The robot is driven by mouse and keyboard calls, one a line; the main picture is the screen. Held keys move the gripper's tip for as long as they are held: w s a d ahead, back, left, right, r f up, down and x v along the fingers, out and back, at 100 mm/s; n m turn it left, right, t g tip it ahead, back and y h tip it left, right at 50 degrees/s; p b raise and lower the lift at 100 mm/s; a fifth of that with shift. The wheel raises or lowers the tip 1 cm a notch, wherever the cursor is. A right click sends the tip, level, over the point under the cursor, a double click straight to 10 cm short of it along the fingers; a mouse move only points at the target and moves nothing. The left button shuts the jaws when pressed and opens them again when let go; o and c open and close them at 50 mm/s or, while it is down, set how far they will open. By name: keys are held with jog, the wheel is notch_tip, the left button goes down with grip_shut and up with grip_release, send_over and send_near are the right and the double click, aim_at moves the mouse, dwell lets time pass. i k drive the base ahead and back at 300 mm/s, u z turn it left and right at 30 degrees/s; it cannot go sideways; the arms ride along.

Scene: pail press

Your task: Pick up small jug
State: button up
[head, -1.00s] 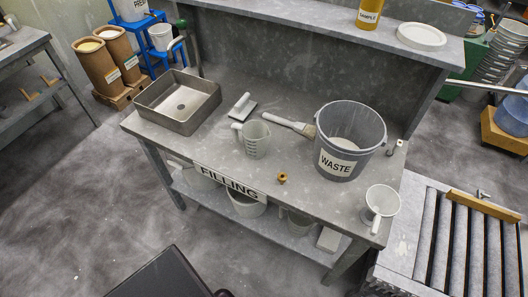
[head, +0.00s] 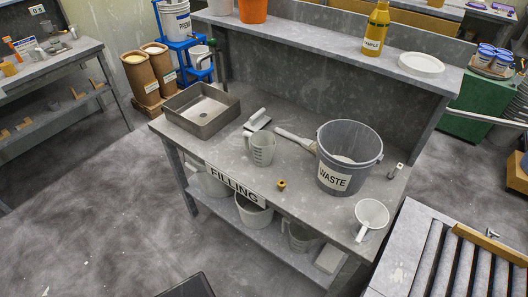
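A grey-white jug with markings on its side (head: 261,149) stands upright near the front middle of the filling bench, its handle to the left. The marked jug looks slightly larger, but I cannot be sure which one is called the small jug. My gripper is not in view.
The filling bench (head: 212,155) also holds a metal basin (head: 202,108), a scraper, a brush, a small brass fitting (head: 282,185) and a grey waste pail (head: 347,160). A roller conveyor (head: 455,265) stands at right. The floor at left is clear.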

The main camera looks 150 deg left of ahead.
aim_at(263, 144)
jog(key=u, duration=0.4)
jog(key=k, duration=0.15)
jog(key=u, duration=3.2)
jog(key=k, duration=0.2)
jog(key=u, duration=1.1)
